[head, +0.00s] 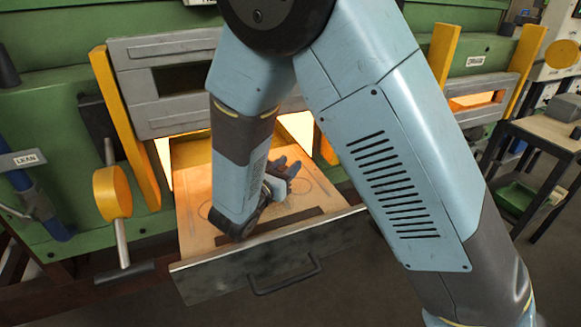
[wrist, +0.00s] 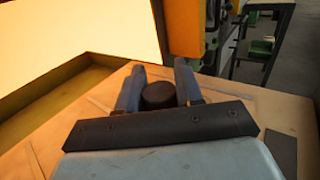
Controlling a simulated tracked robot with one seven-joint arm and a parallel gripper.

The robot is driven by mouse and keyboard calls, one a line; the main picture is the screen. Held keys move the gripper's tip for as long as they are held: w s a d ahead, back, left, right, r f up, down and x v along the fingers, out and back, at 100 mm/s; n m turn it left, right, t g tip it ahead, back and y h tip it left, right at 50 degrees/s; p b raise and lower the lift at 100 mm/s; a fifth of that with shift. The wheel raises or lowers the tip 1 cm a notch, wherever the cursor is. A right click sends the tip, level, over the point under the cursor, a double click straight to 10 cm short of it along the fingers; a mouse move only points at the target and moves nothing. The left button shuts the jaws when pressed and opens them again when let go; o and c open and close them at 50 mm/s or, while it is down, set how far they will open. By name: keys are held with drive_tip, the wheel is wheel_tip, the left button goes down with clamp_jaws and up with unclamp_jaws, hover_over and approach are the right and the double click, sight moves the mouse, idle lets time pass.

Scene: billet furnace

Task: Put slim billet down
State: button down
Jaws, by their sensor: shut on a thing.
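The slim billet (wrist: 158,96) is a short dark cylinder between the two blue-grey fingers of my gripper (wrist: 158,78) in the wrist view. The fingers are shut on it, one on each side. In the head view my gripper (head: 288,170) is low over the pulled-out drawer (head: 192,190), whose pale tan top has round outlines on it. There the billet is hidden or too dark to make out. I cannot tell whether its lower end touches the drawer top.
The glowing furnace opening (wrist: 70,45) lies behind the drawer top, to the left in the wrist view. A yellow-knobbed lever (head: 112,192) stands left of the drawer. A side table (head: 548,138) is at the right, with a green bin (head: 520,197) low beside it.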

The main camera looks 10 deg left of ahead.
drive_tip(key=shift+f, duration=0.1)
drive_tip(key=c, duration=0.7)
unclamp_jaws()
drive_tip(key=shift+c, duration=0.2)
drive_tip(key=v, duration=1.2)
